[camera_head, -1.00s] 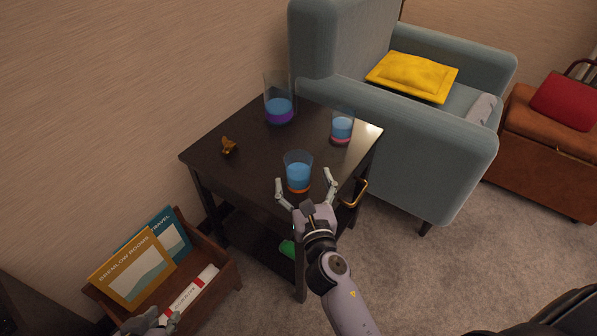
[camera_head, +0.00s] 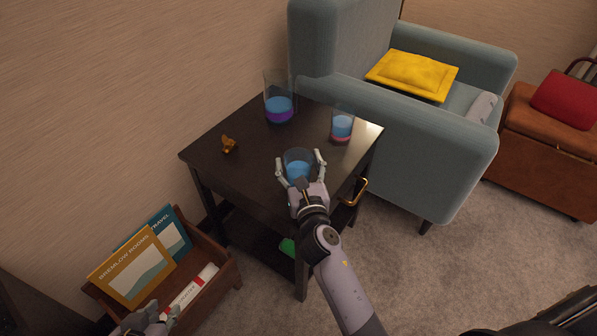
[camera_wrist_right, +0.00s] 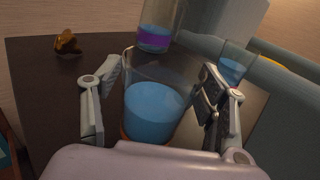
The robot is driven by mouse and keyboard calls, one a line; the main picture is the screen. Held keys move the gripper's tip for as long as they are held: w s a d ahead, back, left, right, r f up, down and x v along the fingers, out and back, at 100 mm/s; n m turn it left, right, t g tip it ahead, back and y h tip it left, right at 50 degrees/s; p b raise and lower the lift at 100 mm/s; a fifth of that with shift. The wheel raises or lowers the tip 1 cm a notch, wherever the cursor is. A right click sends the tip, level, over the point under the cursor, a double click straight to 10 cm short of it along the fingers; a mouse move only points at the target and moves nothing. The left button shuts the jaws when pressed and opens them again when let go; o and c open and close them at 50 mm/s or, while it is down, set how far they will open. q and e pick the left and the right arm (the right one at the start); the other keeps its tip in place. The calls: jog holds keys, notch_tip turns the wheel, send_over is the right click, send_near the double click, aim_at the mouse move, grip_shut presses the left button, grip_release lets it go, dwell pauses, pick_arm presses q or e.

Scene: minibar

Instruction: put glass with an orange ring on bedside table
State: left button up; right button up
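The glass with an orange ring (camera_head: 298,164) stands upright on the dark side table (camera_head: 245,174) near its front edge, with blue liquid inside. In the right wrist view the glass (camera_wrist_right: 155,108) stands between the two fingers, its orange base partly hidden by my gripper. My right gripper (camera_head: 301,168) is open around the glass, with a finger on each side. Gaps show between fingers and glass in the right wrist view (camera_wrist_right: 158,100). My left gripper (camera_head: 150,322) is at the bottom left by the wooden rack; its finger state is unclear.
A taller glass with a purple ring (camera_head: 279,108) and a small pink-ringed glass (camera_head: 342,127) stand farther back on the table. A small brown figurine (camera_head: 228,145) is at left. A wooden rack (camera_head: 222,279) holds books below. A blue armchair (camera_head: 440,150) stands close at right.

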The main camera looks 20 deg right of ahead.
jog(key=c, duration=1.1)
jog(key=shift+c, duration=0.8)
jog(key=shift+r, duration=0.15)
